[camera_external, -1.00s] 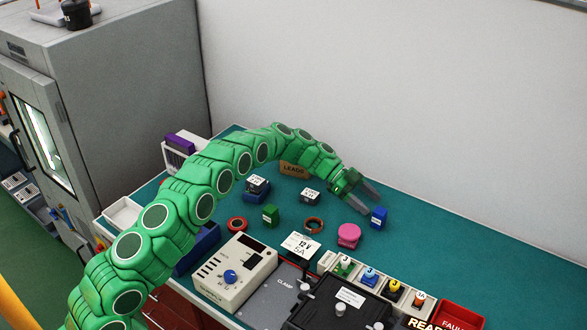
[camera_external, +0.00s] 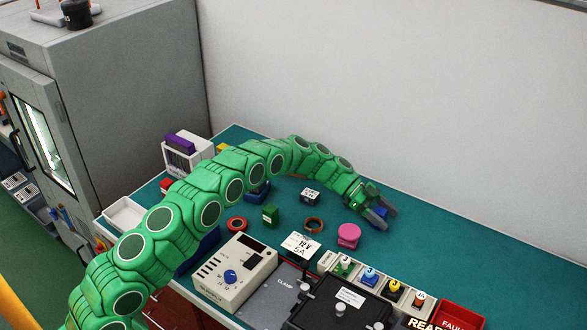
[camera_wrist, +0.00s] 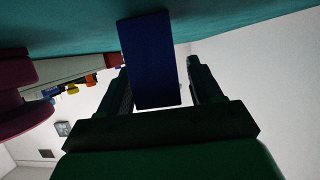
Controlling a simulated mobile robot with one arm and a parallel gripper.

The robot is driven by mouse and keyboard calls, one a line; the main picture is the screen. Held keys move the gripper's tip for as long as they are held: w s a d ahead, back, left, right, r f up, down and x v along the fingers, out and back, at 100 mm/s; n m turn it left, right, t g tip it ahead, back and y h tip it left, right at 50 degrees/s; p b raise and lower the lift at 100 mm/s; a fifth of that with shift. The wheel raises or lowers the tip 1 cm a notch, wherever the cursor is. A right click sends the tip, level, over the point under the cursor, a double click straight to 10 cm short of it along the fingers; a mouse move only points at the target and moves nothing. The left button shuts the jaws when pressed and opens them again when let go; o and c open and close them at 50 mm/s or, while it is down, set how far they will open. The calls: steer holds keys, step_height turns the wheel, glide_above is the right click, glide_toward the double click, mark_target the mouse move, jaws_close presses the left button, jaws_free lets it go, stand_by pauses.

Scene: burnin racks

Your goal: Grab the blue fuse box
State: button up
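The blue fuse box (camera_external: 383,212) stands on the green table near its far right edge, partly hidden by my gripper in the external view. In the wrist view the blue box (camera_wrist: 150,60) lies between my two dark fingers, with a gap seen on the right side. My gripper (camera_external: 384,216) is open, its fingers pointing down and right around the box. It also shows in the wrist view (camera_wrist: 160,80). Whether either finger touches the box cannot be told.
A pink round knob (camera_external: 348,236) stands just left of the blue box. A copper ring (camera_external: 313,226), a green box (camera_external: 271,215) and a labelled dark block (camera_external: 310,196) lie farther left. The table right of the box is clear.

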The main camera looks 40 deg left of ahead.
steer(key=c, duration=0.9)
